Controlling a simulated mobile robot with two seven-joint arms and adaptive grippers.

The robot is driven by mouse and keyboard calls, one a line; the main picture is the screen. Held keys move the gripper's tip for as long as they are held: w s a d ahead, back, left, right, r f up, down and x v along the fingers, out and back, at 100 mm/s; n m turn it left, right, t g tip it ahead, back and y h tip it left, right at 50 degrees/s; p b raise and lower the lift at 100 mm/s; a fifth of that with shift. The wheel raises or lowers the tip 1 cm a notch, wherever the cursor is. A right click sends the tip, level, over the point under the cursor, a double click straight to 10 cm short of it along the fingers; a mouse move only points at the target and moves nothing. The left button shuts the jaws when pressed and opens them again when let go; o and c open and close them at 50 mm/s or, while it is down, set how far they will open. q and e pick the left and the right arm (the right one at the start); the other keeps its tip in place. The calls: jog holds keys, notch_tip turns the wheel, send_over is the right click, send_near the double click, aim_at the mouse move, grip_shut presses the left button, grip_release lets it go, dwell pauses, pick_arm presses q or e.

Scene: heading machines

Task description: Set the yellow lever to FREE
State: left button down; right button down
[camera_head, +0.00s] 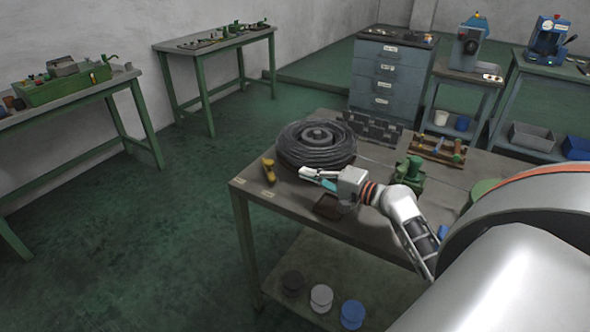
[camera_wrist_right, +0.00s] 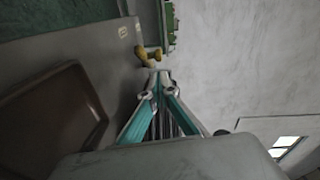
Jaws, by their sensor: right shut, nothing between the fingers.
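The yellow lever (camera_head: 268,170) stands near the left front corner of the workbench, beside two small pale labels. It also shows in the right wrist view (camera_wrist_right: 148,54), just beyond my fingertips. My right gripper (camera_head: 305,174) is shut and empty, with its fingers pointing left toward the lever. In the head view a gap separates the fingertips from the lever. The right wrist view shows the closed fingers (camera_wrist_right: 160,76) close below the lever in the picture; I cannot tell there whether they touch. The label wording is too small to read. My left gripper is not in view.
A coil of dark cable (camera_head: 316,146) lies right behind my right gripper. A brown tray (camera_head: 331,207) is in front of it. A green vise-like device (camera_head: 408,172) and a wooden tool tray (camera_head: 436,150) stand to the right. The bench's left front corner is clear around the lever.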

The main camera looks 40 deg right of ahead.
aim_at(268, 166)
jog(key=shift+s+d+r, duration=0.1)
jog(key=shift+d, duration=0.45)
jog(key=x, duration=0.9)
jog(key=shift+w+a+p, duration=0.15)
jog(key=shift+w+p, duration=0.2)
jog(key=shift+w, duration=0.2)
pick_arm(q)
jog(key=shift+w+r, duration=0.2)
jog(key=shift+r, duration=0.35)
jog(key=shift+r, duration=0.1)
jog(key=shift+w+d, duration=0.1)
pick_arm(e)
jog(key=shift+a, duration=0.15)
